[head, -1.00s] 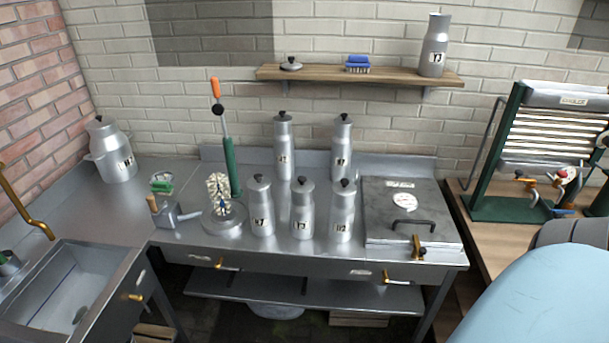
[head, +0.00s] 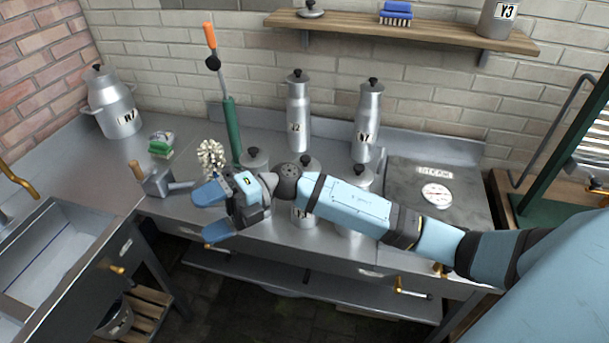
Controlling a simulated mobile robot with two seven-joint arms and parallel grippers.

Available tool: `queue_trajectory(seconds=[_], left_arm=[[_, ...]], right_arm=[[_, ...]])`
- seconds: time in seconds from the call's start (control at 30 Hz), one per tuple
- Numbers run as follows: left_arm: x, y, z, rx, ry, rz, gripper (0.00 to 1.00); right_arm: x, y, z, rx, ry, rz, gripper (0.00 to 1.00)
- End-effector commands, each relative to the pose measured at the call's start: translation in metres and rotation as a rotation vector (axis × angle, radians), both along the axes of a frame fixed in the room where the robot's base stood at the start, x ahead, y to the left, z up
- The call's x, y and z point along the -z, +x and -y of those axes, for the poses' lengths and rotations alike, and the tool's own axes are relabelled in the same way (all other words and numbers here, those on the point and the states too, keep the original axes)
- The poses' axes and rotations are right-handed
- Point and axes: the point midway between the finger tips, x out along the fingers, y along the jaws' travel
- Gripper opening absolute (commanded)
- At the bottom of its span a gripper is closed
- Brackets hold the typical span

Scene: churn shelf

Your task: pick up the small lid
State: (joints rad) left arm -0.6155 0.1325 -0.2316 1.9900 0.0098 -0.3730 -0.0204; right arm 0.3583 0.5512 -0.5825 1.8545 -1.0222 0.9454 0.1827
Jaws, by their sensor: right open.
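A small grey lid (head: 311,11) with a dark knob lies near the left end of the wooden wall shelf (head: 415,32), close to the top edge of the head view. My right gripper (head: 212,211) reaches in from the right over the front of the steel counter. Its blue fingers are spread and point left, with nothing between them. It is well below and left of the lid, clear of the shelf. It hides parts of the front cans and the round metal piece by the whisk-like brush. My left gripper is not in view.
The shelf also holds a blue brush (head: 396,13) and a can marked Y3 (head: 505,22). Tall cans (head: 299,115) (head: 367,122) stand on the counter below it, beside a green tool with an orange handle (head: 231,130).

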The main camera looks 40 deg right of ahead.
Motion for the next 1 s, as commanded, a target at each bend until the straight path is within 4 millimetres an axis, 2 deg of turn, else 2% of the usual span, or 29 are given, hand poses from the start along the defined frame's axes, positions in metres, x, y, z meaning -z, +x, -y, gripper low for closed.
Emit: queue_trajectory(seconds=[0.03,0.17,0.27,0.4,0.53,0.63,0.73,1.0], left_arm=[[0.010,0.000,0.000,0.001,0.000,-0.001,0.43],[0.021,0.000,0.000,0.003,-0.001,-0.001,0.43],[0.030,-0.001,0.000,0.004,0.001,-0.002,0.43],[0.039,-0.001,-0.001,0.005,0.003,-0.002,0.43],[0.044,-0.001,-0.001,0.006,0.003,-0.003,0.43],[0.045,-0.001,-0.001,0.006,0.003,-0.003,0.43],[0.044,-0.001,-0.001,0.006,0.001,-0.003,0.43],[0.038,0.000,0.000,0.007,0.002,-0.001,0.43]], right_arm=[[0.003,0.008,0.010,-0.070,-0.133,0.094,1.00],[0.009,0.029,0.053,-0.223,-0.526,0.266,1.00],[0.005,0.053,0.104,-0.279,-0.845,0.336,1.00],[-0.020,0.080,0.179,-0.280,-1.231,0.347,1.00],[-0.047,0.091,0.230,-0.243,-1.468,0.308,1.00],[-0.061,0.094,0.252,-0.222,-1.564,0.282,1.00],[-0.060,0.094,0.260,-0.214,-1.602,0.267,1.00],[-0.009,0.093,0.261,-0.216,-1.603,0.264,1.00]])
